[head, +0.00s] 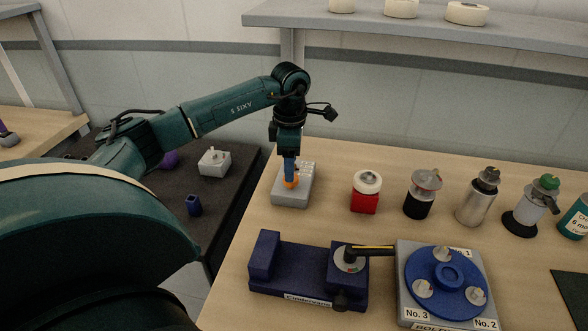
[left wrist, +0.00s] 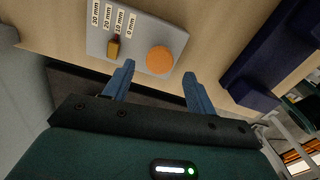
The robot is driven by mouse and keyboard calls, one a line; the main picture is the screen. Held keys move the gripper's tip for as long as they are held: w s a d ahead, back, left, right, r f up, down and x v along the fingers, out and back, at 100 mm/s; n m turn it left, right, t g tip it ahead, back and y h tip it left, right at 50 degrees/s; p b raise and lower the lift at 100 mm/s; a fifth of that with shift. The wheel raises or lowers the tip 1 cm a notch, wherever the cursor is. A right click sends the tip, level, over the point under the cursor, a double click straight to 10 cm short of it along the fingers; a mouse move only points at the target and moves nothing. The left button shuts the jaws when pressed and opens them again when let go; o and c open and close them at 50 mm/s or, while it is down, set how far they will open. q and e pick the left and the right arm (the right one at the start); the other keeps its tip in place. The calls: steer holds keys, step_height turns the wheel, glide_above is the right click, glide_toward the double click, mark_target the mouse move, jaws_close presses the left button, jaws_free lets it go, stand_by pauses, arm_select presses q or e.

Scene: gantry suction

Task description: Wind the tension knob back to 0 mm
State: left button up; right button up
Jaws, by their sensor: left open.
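The tension unit is a grey box (head: 292,197) on the wooden table, with an orange round knob (head: 290,185) on top. The left wrist view shows the grey box (left wrist: 150,25) with the orange knob (left wrist: 160,60) and a row of labels from 30 mm to 0 mm. A small brown pointer (left wrist: 113,46) stands nearest the 10 mm label. My left gripper (head: 290,178) points down over the knob, which it partly hides in the head view. Its blue fingers (left wrist: 158,70) are apart, with the knob between or just beyond their tips; contact is unclear. My right gripper is out of view.
Right of the box stand a red-based unit (head: 365,200), a black-based one (head: 418,205) and a silver bottle (head: 475,203). In front lie a dark blue crane (head: 300,280) and a blue turntable (head: 445,285) with numbered stations. A dark side table (head: 235,195) is left.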

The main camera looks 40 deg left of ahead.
arm_select(q)
steer(key=shift+f, duration=1.85)
steer(key=shift+w, duration=0.1)
steer(key=c, duration=1)
